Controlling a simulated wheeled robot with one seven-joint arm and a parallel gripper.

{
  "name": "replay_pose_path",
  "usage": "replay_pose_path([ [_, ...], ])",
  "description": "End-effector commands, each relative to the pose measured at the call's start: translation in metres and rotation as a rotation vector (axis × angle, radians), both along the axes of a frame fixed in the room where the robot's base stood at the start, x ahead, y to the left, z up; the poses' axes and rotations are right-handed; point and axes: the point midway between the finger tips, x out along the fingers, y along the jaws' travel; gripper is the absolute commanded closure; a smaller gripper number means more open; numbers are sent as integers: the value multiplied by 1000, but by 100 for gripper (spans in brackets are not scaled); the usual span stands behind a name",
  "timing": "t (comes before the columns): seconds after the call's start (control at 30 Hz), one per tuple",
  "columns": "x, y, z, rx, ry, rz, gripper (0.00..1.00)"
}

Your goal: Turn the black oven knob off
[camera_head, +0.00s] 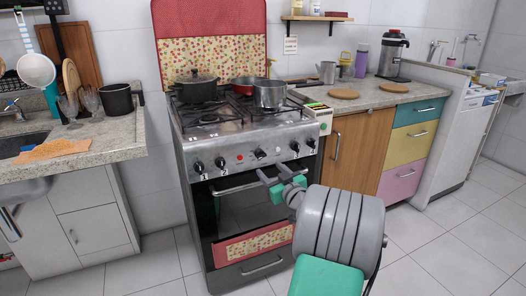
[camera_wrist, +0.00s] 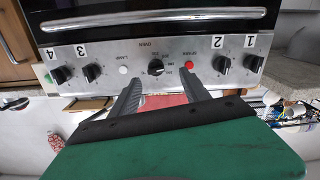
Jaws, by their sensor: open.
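The black oven knob (camera_wrist: 156,68) is round, on the steel control panel (camera_wrist: 106,62) under the printed word OVEN, which is upside down in the wrist view. The knob also shows in the head view (camera_head: 260,154), near the middle of the panel. My gripper (camera_wrist: 162,76) is open and empty. Its two dark fingers point at the panel, with the knob between their tips in the picture. In the head view my gripper (camera_head: 274,181) is in front of the oven door, just below the panel. I cannot tell whether either finger touches the knob.
A red button (camera_wrist: 189,65) and a white lamp button (camera_wrist: 123,70) flank the knob. Numbered burner knobs sit farther out on both sides. The oven door handle (camera_head: 245,184) runs below the panel. Pots (camera_head: 270,94) stand on the stove. The floor (camera_head: 150,270) in front is clear.

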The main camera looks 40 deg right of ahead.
Motion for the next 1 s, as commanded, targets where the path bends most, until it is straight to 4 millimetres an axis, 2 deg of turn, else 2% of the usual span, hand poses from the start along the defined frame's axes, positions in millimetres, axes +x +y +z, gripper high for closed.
replay_pose_path([
  [0.03, -3, -8, 3, -5, -16, -14, 45],
  [0.1, 3, -12, 4, -10, -24, -18, 45],
  [0.4, 56, -25, 3, -10, -21, -14, 45],
  [0.5, 66, -29, 3, -9, -20, -16, 45],
  [0.8, 70, -30, 4, -8, -21, -16, 46],
  [1.0, 70, -30, 4, -8, -20, -17, 63],
])
